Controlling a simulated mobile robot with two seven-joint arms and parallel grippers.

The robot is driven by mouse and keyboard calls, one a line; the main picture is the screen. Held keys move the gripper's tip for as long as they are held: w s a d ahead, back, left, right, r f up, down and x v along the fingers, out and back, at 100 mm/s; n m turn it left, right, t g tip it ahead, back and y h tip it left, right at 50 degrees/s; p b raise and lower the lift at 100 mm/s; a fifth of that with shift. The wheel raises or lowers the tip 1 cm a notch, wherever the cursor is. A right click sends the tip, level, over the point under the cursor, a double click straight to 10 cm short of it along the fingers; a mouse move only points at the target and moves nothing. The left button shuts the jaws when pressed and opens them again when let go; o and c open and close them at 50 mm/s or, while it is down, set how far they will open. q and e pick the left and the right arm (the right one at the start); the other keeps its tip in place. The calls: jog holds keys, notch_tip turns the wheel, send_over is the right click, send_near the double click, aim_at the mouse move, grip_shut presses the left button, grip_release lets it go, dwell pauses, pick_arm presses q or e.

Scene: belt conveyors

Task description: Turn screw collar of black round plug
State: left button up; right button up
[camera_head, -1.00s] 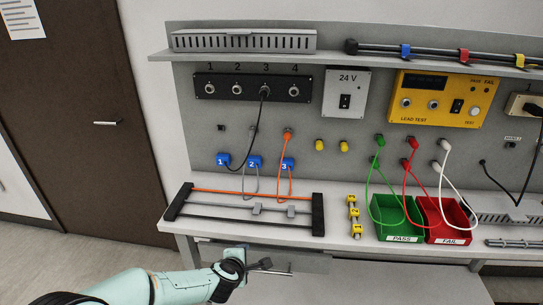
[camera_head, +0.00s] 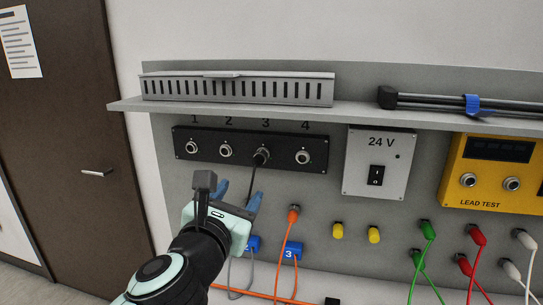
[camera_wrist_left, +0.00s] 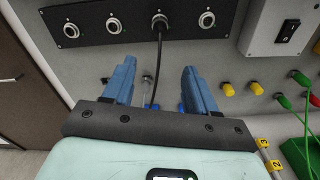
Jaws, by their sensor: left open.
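The black round plug (camera_head: 262,157) sits in socket 3 of the black socket panel (camera_head: 211,157), and its black cable hangs down. In the left wrist view the plug (camera_wrist_left: 159,20) is at the top centre, beyond the fingertips. My left gripper (camera_head: 240,190) is below the panel, under the plug and apart from it. Its blue fingers are open and empty, also in the left wrist view (camera_wrist_left: 163,75). The cable shows between the two fingers in that view. My right gripper is not in view.
A grey shelf (camera_head: 360,113) with a slotted duct juts out above the panel. The 24 V box (camera_head: 378,163) is to the right. Orange, green, red and white leads hang from the board. Yellow plugs (camera_head: 337,231) sit right of the orange lead.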

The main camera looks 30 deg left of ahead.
aim_at(255, 165)
pick_arm(q)
jog(key=x, duration=0.4)
jog(key=r+x, duration=0.1)
jog(key=x, duration=0.3)
jog(key=r+x, duration=0.1)
jog(key=x, duration=0.3)
jog(key=shift+w, duration=0.2)
grip_shut()
